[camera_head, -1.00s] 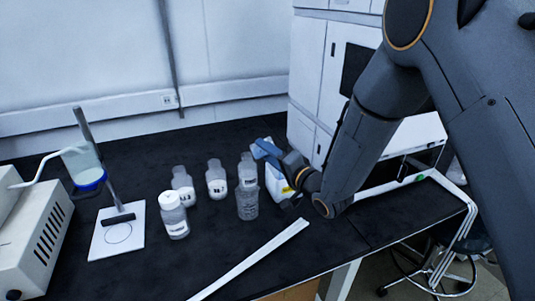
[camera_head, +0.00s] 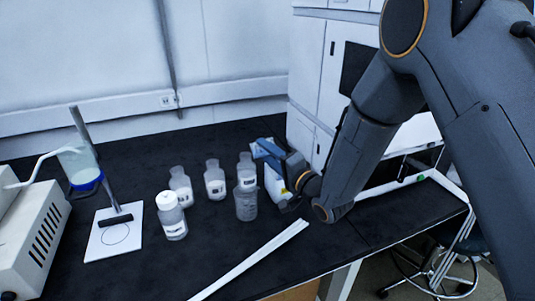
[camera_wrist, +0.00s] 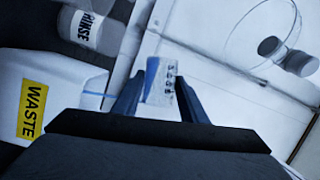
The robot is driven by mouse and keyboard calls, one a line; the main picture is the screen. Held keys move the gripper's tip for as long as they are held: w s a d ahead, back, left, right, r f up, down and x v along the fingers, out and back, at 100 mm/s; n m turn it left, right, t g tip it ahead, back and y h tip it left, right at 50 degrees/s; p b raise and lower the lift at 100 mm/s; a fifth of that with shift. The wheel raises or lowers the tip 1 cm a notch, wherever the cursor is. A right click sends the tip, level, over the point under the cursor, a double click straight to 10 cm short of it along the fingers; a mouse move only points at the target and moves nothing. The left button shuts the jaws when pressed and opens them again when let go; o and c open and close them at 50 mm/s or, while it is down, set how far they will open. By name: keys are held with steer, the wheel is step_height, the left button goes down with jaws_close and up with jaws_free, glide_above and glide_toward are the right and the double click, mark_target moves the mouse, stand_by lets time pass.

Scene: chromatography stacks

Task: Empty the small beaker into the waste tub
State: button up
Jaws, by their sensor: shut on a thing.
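My gripper (camera_wrist: 157,97) is shut on the small beaker (camera_wrist: 160,82), a clear piece with dark graduation marks and some blue inside, held between the fingertips in the wrist view. The waste tub (camera_wrist: 62,82) is white with a yellow WASTE label, at the left of the wrist view beside my gripper. In the head view the tub (camera_head: 274,186) stands on the bench near the white instrument, partly covered by my wrist. My gripper (camera_head: 266,148) is at the tub's upper part there. The head view does not show the held beaker clearly.
A RINSE bottle (camera_wrist: 95,27) lies close to the tub in the wrist view. Several bottles (camera_head: 214,180) and a clear graduated vessel (camera_head: 245,204) stand left of the tub. A ring stand (camera_head: 112,220) is farther left.

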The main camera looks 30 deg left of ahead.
steer(key=shift+f, duration=0.1)
steer(key=shift+w+m+b, duration=0.1)
steer(key=shift+m+b, duration=0.2)
steer(key=shift+m, duration=0.2)
steer(key=shift+d+f, duration=0.1)
steer(key=shift+w+m+y+b, duration=0.1)
steer(key=shift+m+y+b, duration=0.2)
steer(key=shift+m+b, duration=0.1)
steer(key=shift+d+m+t, duration=0.1)
steer(key=shift+m+t, duration=0.2)
steer(key=shift+m, duration=0.5)
